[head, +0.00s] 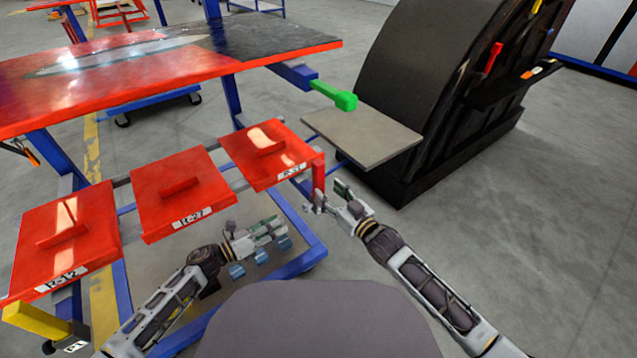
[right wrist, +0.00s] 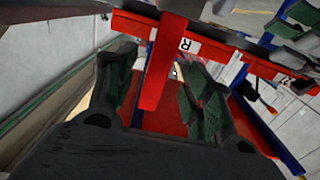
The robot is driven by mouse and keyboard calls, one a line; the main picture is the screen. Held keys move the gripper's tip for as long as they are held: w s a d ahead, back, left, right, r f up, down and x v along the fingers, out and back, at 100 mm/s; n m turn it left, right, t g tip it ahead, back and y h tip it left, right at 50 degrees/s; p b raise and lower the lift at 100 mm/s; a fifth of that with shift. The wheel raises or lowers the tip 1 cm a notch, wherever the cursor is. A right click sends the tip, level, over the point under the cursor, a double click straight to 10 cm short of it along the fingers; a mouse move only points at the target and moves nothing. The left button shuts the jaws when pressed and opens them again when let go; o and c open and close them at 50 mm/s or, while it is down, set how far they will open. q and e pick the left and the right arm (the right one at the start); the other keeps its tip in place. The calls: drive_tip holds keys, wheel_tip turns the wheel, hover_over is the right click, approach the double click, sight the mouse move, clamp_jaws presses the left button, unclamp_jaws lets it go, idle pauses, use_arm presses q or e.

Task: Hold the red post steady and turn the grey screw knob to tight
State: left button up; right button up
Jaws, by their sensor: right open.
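The red post (head: 318,173) stands upright at the right corner of the rightmost red panel. It also shows in the right wrist view (right wrist: 163,65), between the spread fingers of my right gripper (right wrist: 158,62), with gaps on both sides. In the head view my right gripper (head: 332,199) is open just below and right of the post. My left gripper (head: 268,231) is below the middle and right panels, left of the post; I cannot tell its opening. I cannot clearly make out the grey screw knob; the area by the post's foot is partly hidden by my right gripper.
Red panels with handles, such as the middle one (head: 160,212), sit on a blue frame (head: 305,262). A green-tipped bar (head: 335,95) and a grey shelf (head: 375,133) of a black curved unit (head: 408,70) lie behind. The floor at right is clear.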

sight(321, 185)
drive_tip(key=shift+x, duration=3.05)
